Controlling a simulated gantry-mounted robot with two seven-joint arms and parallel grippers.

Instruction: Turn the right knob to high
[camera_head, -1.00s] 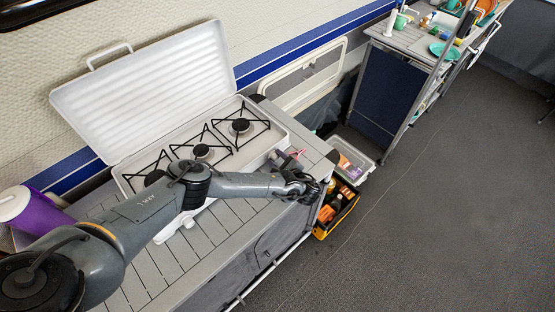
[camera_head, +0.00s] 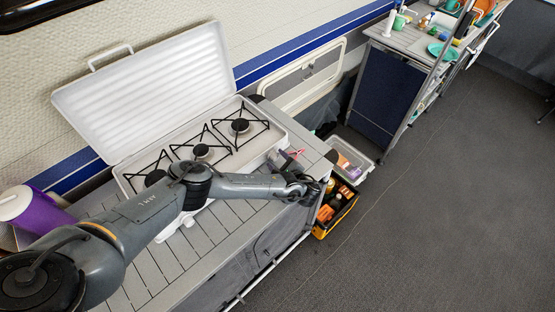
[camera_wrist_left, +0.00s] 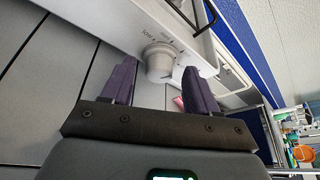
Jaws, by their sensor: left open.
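The white gas stove (camera_head: 262,140) stands on the slatted grey counter with its lid raised. In the left wrist view a round pale knob (camera_wrist_left: 159,61) sits on the stove's front panel, with small printed markings beside it. My left gripper (camera_wrist_left: 163,78) is open, with its two purple-grey fingers on either side of the knob and the fingertips close to the panel. I cannot tell whether either finger touches it. In the head view my left gripper (camera_head: 286,160) is at the stove's right front corner, and the knob there is hidden. My right gripper is not in view.
The raised lid (camera_head: 150,85) stands behind the burners. A purple container (camera_head: 38,212) is at the left. A crate of bottles (camera_head: 336,208) and a clear bin (camera_head: 350,160) stand on the floor right of the counter. The floor at right is clear.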

